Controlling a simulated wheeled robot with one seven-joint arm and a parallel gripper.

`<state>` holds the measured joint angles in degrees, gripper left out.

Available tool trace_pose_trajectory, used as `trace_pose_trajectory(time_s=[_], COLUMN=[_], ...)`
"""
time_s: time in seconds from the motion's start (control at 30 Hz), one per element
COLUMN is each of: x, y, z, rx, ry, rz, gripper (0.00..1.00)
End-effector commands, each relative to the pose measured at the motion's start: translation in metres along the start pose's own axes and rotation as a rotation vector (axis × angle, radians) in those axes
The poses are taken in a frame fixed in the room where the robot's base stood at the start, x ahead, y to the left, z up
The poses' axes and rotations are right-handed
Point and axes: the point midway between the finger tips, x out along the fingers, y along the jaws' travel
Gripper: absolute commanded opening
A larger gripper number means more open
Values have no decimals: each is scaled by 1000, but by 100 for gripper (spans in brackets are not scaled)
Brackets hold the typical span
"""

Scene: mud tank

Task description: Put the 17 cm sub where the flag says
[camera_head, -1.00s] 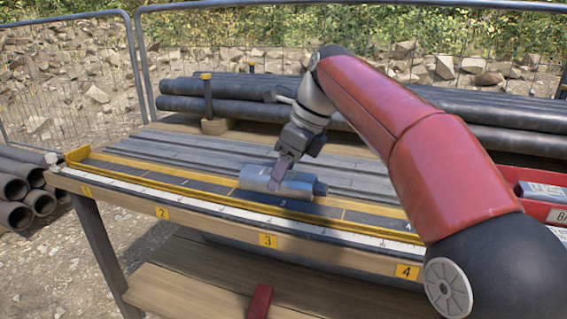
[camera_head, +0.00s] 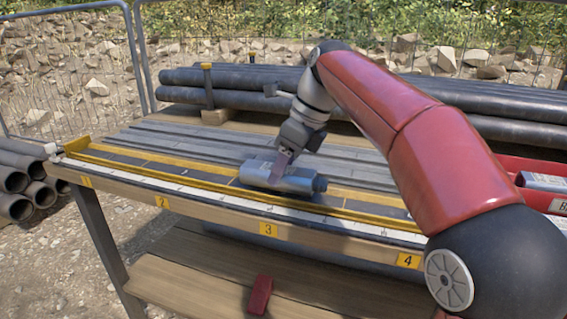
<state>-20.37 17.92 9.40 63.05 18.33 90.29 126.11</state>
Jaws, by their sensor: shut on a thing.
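The sub (camera_head: 292,181) is a short grey metal cylinder with a narrower blue-grey end on its right. It lies lengthwise along the yellow-edged measuring channel on the bench, above the plate marked 3. My gripper (camera_head: 280,169) is shut on the sub from above, near its middle. Whether the sub touches the channel floor is hard to tell. The measuring bench (camera_head: 215,213) carries a white scale and yellow number plates 1 to 4 along its front edge. No flag can be made out.
A red tray (camera_head: 540,199) with another grey piece (camera_head: 543,182) and a partly hidden label stands at the right. Long dark pipes (camera_head: 240,90) lie behind the bench. More pipes (camera_head: 25,185) are stacked at the left. A red object (camera_head: 260,296) lies on the lower shelf.

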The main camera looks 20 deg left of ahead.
Motion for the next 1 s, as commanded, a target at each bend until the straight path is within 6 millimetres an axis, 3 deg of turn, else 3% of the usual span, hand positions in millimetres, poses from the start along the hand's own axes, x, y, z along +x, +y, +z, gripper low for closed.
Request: trace_pose_trajectory(time_s=[1.0], x=[8], y=[0], z=[-3], rx=[-1], ry=[-2], rz=[-2], gripper=[7])
